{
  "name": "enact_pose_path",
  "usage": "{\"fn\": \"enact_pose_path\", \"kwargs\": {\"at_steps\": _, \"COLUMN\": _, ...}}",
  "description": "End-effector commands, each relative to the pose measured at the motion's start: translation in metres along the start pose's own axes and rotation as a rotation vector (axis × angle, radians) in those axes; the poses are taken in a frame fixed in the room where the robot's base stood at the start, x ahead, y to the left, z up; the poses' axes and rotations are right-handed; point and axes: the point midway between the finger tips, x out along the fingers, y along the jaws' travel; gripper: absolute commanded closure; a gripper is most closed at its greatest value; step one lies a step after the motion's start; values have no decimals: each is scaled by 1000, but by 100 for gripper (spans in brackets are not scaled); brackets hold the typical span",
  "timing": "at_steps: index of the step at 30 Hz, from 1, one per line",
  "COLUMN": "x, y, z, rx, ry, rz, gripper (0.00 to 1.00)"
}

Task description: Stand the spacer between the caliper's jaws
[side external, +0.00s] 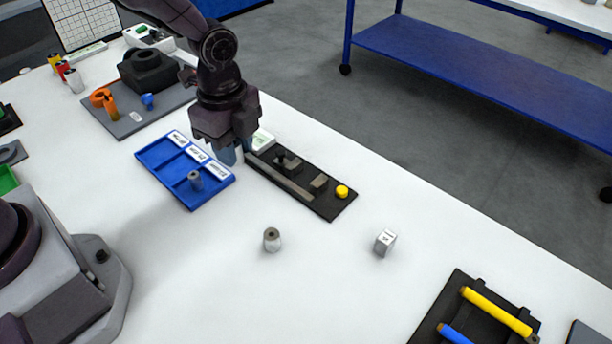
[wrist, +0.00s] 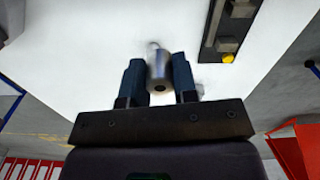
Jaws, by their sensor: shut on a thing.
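My gripper (side external: 232,154) is in the air between the blue tray and the caliper. In the wrist view, its two blue fingers (wrist: 158,80) are shut on a grey metal cylinder with a dark hole in its end, the spacer (wrist: 159,70). In the side view I cannot make out the held spacer. The caliper (side external: 292,182) lies on a dark plate to the right of my gripper, with grey jaw blocks, a long bar and a yellow knob (side external: 342,191). Part of it shows at the top right of the wrist view (wrist: 226,32).
The blue tray (side external: 181,195) has labelled compartments, and a grey cylinder (side external: 195,180) stands in its front one. A black rack with coloured handles (side external: 495,310) is at front right.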

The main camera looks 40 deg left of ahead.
Motion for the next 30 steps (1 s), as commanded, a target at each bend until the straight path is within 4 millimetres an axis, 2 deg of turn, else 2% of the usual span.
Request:
{"fn": "enact_pose_path", "kwargs": {"at_steps": 11, "x": 38, "y": -76, "z": -31, "rx": 7, "ry": -2, "rz": 1, "gripper": 100}}
{"fn": "enact_pose_path", "kwargs": {"at_steps": 16, "x": 69, "y": -102, "z": -41, "rx": 7, "ry": -3, "rz": 2, "gripper": 100}}
{"fn": "enact_pose_path", "kwargs": {"at_steps": 21, "x": 88, "y": -117, "z": -47, "rx": 5, "ry": -1, "rz": 1, "gripper": 100}}
{"fn": "enact_pose_path", "kwargs": {"at_steps": 26, "x": 96, "y": -124, "z": -50, "rx": 5, "ry": -1, "rz": 1, "gripper": 100}}
{"fn": "enact_pose_path", "kwargs": {"at_steps": 30, "x": 116, "y": -126, "z": -51, "rx": 5, "ry": -1, "rz": 2, "gripper": 100}}
